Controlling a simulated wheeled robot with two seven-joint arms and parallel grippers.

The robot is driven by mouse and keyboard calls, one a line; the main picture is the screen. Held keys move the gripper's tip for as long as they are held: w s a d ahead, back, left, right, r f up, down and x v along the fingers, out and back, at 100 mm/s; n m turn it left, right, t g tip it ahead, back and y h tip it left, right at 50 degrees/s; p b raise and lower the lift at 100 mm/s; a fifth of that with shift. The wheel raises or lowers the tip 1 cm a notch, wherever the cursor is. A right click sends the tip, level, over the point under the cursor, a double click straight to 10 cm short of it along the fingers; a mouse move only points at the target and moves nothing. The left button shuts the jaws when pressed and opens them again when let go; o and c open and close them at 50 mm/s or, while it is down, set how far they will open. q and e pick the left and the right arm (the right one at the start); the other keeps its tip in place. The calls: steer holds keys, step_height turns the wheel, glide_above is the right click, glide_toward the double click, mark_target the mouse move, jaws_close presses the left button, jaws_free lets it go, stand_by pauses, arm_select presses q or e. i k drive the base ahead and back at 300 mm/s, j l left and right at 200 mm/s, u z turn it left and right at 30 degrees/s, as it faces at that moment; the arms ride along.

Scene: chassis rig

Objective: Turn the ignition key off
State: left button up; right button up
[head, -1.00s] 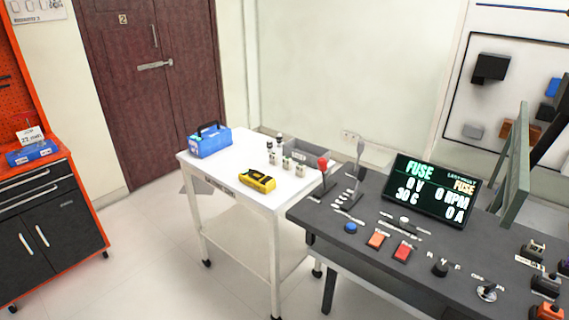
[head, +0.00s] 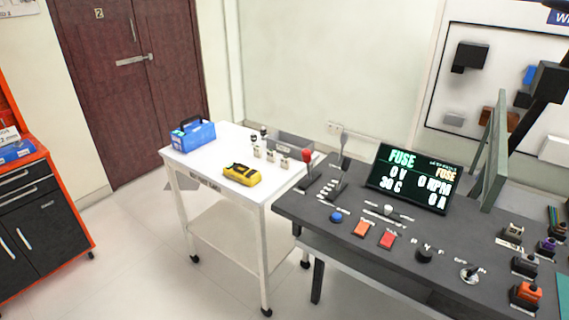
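A round silver switch (head: 470,275), which looks like the ignition key switch, sits near the front right of the dark bench top (head: 330,238). It is too small to tell which way the key points. A black rotary knob (head: 424,255) stands to its left. The display (head: 414,178) at the back of the bench reads FUSE, 0 V, 30 C, 0 RPM and 0 A. Neither of my grippers shows in the head view.
A red-topped lever (head: 307,156) stands at the bench's left end. Several connectors sit at the right. A white cart (head: 205,170) adjoins the bench, with clear floor in front.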

mark_target(473, 270)
steer(key=z, duration=1.45)
